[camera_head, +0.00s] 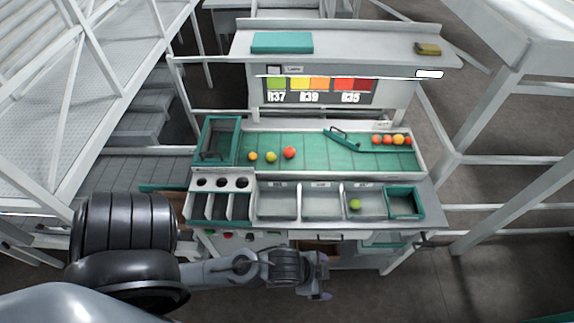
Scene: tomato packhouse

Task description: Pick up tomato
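On the green sorting surface (310,158) in the head view lie an orange tomato (253,156), a yellow-green tomato (271,157) and a larger red tomato (289,152), spaced apart left of the middle. Several orange to red tomatoes (398,139) sit in a row at the right, behind a green guide bar (345,140). A green tomato (355,204) lies in the right one of three grey trays (322,211). My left gripper (326,276) is low in front of the bench, below the trays. Its fingers look spread, with nothing between them. My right gripper is not in view.
A green-rimmed bin (220,120) stands at the left of the sorting surface and a smaller one (404,189) at the front right. Narrow slots and round holes (222,182) are at the front left. A colour chart panel (318,84) stands behind, under a shelf (350,44).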

